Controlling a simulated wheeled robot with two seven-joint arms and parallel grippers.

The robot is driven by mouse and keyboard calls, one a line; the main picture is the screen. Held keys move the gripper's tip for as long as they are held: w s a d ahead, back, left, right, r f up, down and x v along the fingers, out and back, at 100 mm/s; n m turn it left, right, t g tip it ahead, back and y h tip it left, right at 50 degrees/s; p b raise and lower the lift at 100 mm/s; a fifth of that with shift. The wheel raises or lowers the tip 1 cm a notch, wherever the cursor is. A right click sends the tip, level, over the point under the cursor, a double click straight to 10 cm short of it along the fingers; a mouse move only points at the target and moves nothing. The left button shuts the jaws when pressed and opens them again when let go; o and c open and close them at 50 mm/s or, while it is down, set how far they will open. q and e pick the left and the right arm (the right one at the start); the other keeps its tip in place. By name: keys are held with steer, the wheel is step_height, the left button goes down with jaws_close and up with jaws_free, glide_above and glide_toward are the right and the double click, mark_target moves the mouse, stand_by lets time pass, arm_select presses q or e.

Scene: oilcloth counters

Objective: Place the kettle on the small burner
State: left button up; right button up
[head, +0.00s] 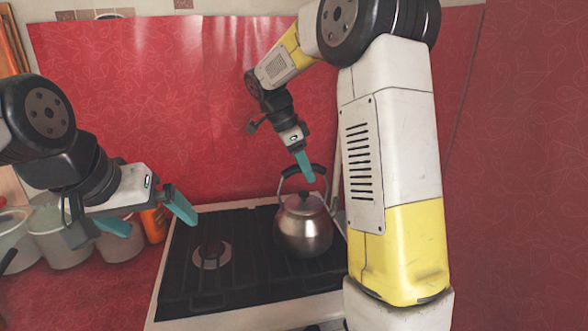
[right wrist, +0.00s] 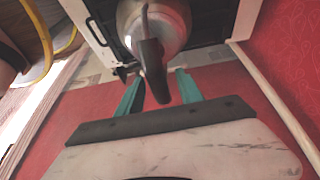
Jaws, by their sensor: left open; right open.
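A steel kettle (head: 304,230) with a dark arched handle stands upright on the right part of the stove (head: 228,308). A round burner (head: 211,255) shows bare on the stove's left part; what lies beneath the kettle is hidden. My right gripper (head: 306,168) is open at the kettle's handle, fingers pointing down. In the right wrist view the handle (right wrist: 151,62) reaches between the two open teal fingers (right wrist: 160,88), with gaps at both sides. My left gripper (head: 152,214) is open and empty, left of the stove.
Several pale containers (head: 62,240) and an orange item (head: 154,224) stand left of the stove, close to my left gripper. A red patterned wall (head: 150,110) is behind. The stove's left part is clear.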

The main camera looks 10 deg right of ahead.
steer(key=v, duration=1.1)
steer(key=shift+r, duration=0.15)
steer(key=s+d+f+n+t+y, duration=0.1)
steer(key=s+f+n+t+y, duration=0.1)
steer(key=s+n, duration=0.7)
steer(key=s+f+n+t+y, duration=0.3)
steer(key=s+n, duration=0.6)
steer(key=s, duration=0.6)
steer(key=shift+d+f+t+y, duration=0.25)
steer(key=shift+d+t+y, duration=0.15)
steer(key=shift+t+y, duration=0.4)
